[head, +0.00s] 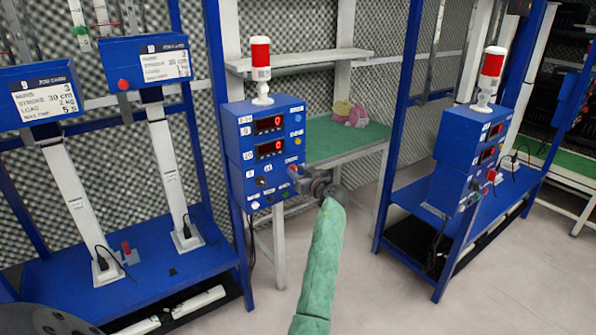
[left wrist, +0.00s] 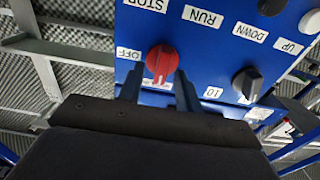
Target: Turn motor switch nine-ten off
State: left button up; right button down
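A blue control box (head: 252,158) with two red displays stands at the centre of the head view. In the left wrist view its panel appears upside down, with STOP, RUN, OFF, DOWN, UP and 10 labels. A red rotary switch (left wrist: 162,60) with a white mark sits near the OFF label. A dark knob (left wrist: 247,82) is beside the 10 label. My left gripper (head: 308,180) is at the box's lower right side. Its fingers (left wrist: 160,92) stand open, one on each side of the red switch, with small gaps visible. The label below the switch is partly hidden. My right gripper is not in view.
A red and white beacon (head: 261,68) tops the box. A green-topped bench (head: 345,143) with a pink and yellow object stands behind. A similar blue box (head: 468,145) is at right. Blue machine frames (head: 140,265) fill the left. The grey floor (head: 400,290) at lower right is clear.

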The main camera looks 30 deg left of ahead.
pick_arm(q)
jog(key=shift+a, duration=0.2)
jog(key=shift+c, duration=0.2)
grip_shut()
